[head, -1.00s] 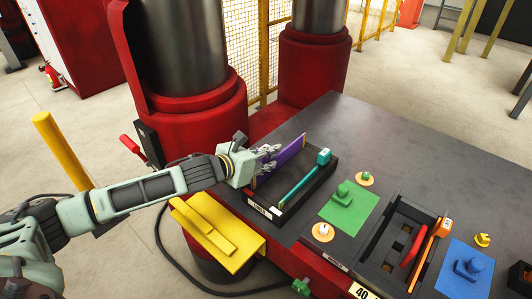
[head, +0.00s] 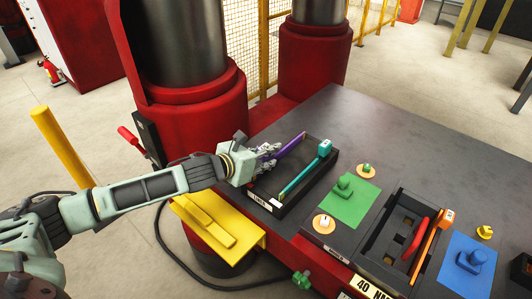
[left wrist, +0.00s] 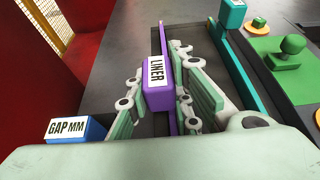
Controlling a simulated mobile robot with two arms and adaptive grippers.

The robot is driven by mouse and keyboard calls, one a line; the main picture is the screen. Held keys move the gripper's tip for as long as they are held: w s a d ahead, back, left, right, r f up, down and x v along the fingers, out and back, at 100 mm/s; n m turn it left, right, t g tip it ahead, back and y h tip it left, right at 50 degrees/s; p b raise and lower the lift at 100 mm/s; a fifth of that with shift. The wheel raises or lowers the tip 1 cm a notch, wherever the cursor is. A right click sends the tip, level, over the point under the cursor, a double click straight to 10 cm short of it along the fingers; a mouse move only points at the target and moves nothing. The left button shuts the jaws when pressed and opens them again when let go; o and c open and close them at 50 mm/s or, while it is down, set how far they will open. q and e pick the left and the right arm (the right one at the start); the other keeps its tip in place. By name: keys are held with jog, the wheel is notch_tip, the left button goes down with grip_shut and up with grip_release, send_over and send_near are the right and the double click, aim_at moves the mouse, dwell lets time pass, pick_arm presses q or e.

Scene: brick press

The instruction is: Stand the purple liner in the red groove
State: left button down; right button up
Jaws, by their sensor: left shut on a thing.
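The purple liner (head: 290,146), a long thin strip, lies along the left side of a black tray (head: 287,204); I cannot tell whether it touches the tray floor. My left gripper (head: 268,156) is shut on its near end. In the left wrist view the fingers (left wrist: 160,100) sit on both sides of the purple block marked LINER (left wrist: 158,84), and the strip runs away beyond it. A teal bar (head: 303,176) lies along the tray's right side. I cannot make out a red groove; the liner and gripper cover that part of the tray.
A green plate with a knob (head: 349,203) lies right of the tray. Further right are a second black mould (head: 376,241) with an orange bar (head: 432,249) and a blue plate (head: 465,270). Red press columns (head: 197,118) stand behind. A blue GAP MM block (left wrist: 77,130) is near the gripper.

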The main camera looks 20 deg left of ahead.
pick_arm(q)
jog(key=shift+w+p, duration=0.1)
jog(key=shift+p, duration=0.2)
dwell(0.4)
jog(key=c, duration=1.5)
grip_release()
jog(key=shift+c, duration=0.2)
jog(key=shift+o, duration=0.3)
jog(key=shift+f, duration=0.2)
jog(key=v, duration=1.2)
notch_tip(320, 180, up, 7)
jog(key=p, duration=0.4)
